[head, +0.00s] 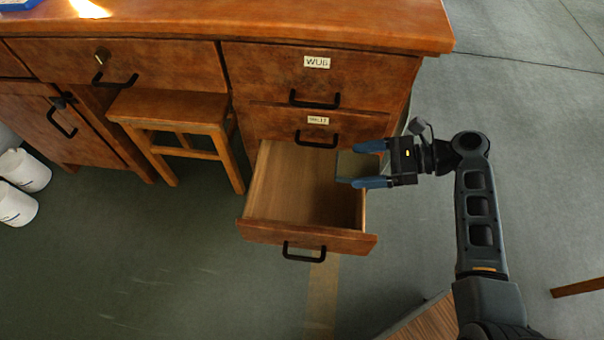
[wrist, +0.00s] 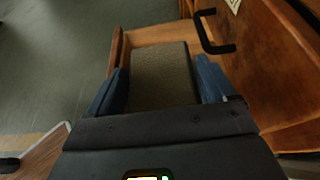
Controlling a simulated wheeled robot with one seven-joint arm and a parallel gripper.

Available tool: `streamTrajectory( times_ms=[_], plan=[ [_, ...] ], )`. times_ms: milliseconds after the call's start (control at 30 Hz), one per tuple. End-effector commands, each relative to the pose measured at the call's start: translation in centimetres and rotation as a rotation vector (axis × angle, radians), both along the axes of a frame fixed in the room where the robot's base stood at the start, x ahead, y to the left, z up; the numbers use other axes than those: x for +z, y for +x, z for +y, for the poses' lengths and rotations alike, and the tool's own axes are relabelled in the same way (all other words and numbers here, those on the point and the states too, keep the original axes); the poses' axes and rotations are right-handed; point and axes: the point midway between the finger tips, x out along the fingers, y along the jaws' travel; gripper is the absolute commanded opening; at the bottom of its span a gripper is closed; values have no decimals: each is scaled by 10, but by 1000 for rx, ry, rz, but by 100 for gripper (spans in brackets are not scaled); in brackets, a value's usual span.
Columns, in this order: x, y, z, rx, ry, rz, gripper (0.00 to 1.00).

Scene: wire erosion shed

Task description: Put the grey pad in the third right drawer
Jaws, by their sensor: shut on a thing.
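The grey pad (wrist: 163,75) is held between the two blue fingers of my gripper (wrist: 158,85) in the wrist view. In the head view the pad (head: 358,167) shows between the fingertips of my gripper (head: 363,166). The third right drawer (head: 258,232) of the wooden desk is pulled open and looks empty in its visible part. The pad and fingertips are over the right side of the open drawer in the picture. How high they are above its floor I cannot tell.
Above the open drawer are two shut drawers with black handles, the upper one (head: 268,74) labelled. A wooden stool (head: 168,107) stands left, and white containers (head: 26,170) lie at the far left. Floor in front of the drawer is clear.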

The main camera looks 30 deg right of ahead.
Motion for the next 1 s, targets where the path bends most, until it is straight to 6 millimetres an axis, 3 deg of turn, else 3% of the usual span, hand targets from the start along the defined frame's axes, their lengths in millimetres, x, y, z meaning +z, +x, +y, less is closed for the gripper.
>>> streamTrajectory(
  times_ms=[500, 767, 1000],
  plan=[
    [-62, 47, 86, 3, 1, 0, 42],
    [-72, 54, 97, -1, 1, 1, 42],
    [-105, 53, 96, -1, 2, 2, 42]
  ],
)
